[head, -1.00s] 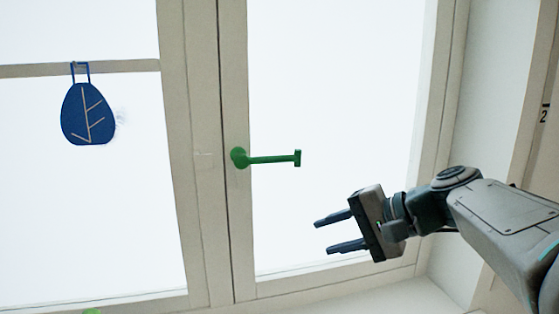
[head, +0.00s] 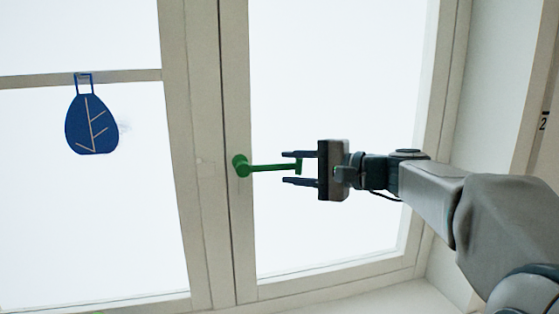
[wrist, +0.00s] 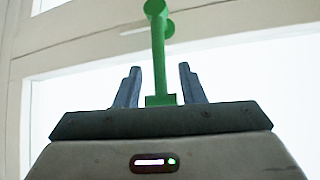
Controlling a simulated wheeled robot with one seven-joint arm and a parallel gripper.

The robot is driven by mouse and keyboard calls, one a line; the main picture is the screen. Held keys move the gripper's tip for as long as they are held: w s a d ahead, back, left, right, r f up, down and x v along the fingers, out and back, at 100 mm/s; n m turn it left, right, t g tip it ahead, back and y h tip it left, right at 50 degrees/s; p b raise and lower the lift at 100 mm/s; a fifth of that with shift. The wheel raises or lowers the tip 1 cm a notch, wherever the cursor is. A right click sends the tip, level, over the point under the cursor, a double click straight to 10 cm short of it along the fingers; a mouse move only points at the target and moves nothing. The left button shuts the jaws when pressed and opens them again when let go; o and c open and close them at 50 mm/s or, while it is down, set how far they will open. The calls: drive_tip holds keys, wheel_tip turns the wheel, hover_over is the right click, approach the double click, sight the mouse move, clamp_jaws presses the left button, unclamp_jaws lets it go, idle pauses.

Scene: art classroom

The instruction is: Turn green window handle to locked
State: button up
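The green window handle (head: 268,168) sticks out level to the right from its round mount on the window frame, with a short crosspiece at its free end. My gripper (head: 289,168) is at that free end, coming from the right, with one finger above and one below the handle. In the wrist view the handle (wrist: 159,60) runs between the two open fingers (wrist: 159,88), its end close to the palm. Gaps show on both sides, so the fingers do not grip it.
The white window frame (head: 233,230) surrounds bright panes. A blue leaf-shaped ornament (head: 91,124) hangs from a crossbar at the left, apart from the arm. The right wall and reveal (head: 489,90) stand beside my arm.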

sight(286, 169)
drive_tip(key=shift+p+x, duration=0.35)
drive_tip(key=shift+x, duration=1.45)
clamp_jaws()
drive_tip(key=shift+f+b, duration=0.2)
drive_tip(key=shift+b, duration=0.2)
